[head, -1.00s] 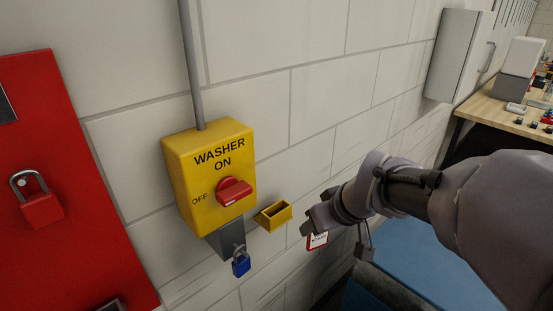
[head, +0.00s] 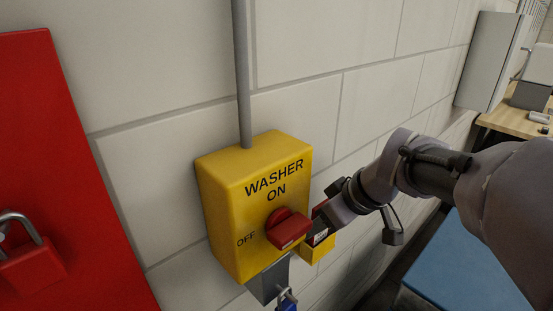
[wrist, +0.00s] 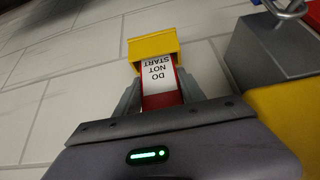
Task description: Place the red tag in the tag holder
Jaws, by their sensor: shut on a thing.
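The red tag (wrist: 160,82), with a white "DO NOT START" label, is between the fingers of my gripper (wrist: 161,92). My gripper is shut on it. The yellow tag holder (wrist: 152,44) is on the wall straight ahead of the fingers. The tag's far end meets the holder's open side; how deep it reaches inside I cannot tell. In the head view, my gripper (head: 328,218) is just right of the washer switch box, the tag (head: 319,231) shows partly beside the red knob, and the holder (head: 318,250) is partly hidden.
The yellow washer switch box (head: 250,190) with its red knob (head: 288,229) is close to the left of my gripper. A blue padlock (head: 287,301) hangs below it. A red board (head: 70,130) with a red padlock (head: 30,268) is at far left.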

